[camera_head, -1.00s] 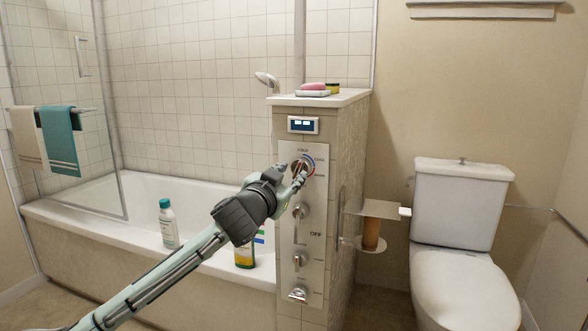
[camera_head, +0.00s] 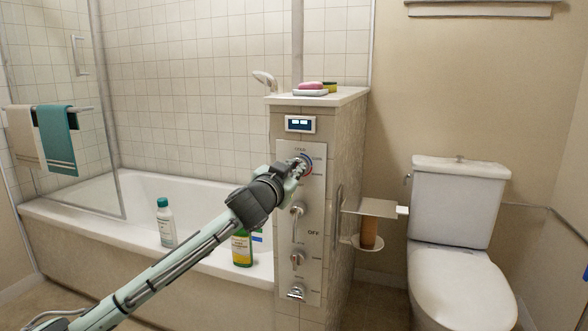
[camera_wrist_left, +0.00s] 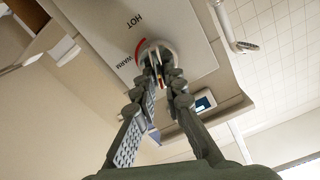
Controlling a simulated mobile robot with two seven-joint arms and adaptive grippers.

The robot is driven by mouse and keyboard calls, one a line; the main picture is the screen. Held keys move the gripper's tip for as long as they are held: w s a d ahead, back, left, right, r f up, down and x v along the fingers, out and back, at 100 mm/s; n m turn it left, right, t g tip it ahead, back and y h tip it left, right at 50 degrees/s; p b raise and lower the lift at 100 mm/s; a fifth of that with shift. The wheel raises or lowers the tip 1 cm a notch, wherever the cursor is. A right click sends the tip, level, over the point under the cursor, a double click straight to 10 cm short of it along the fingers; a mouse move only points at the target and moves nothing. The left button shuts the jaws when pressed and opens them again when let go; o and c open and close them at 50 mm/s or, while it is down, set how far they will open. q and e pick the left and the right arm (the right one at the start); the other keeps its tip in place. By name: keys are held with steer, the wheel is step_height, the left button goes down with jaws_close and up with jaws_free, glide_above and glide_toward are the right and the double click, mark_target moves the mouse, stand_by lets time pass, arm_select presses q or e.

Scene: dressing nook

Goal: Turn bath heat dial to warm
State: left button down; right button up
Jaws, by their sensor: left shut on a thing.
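In the left wrist view the round dial (camera_wrist_left: 150,48) is seen close, beside a red arc and the words HOT and WARM. My left gripper (camera_wrist_left: 162,80) is shut on its knob there. Where the dial points I cannot tell. My right gripper is not in view.
Below the dial are a lever (camera_head: 297,210) by the word OFF and more knobs. A small display (camera_head: 300,124) sits above. A paper holder (camera_head: 371,207) juts out right.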

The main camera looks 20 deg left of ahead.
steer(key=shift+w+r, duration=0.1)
arm_select(q)
steer(key=shift+d+f+m+p, duration=0.1)
steer(key=shift+f+m+p, duration=0.25)
steer(key=shift+m, duration=2.9)
steer(key=shift+d+f+m+p, duration=0.15)
steer(key=shift+m+p, duration=0.4)
steer(key=shift+m, duration=2.65)
steer(key=shift+d+f+m+p, duration=0.1)
steer(key=shift+f+m+p, duration=0.3)
steer(key=shift+m, duration=2.85)
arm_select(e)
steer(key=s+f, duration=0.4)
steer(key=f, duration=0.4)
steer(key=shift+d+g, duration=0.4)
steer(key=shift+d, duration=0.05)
arm_select(q)
steer(key=shift+r, duration=0.1)
steer(key=c, duration=1.6)
jaws_free()
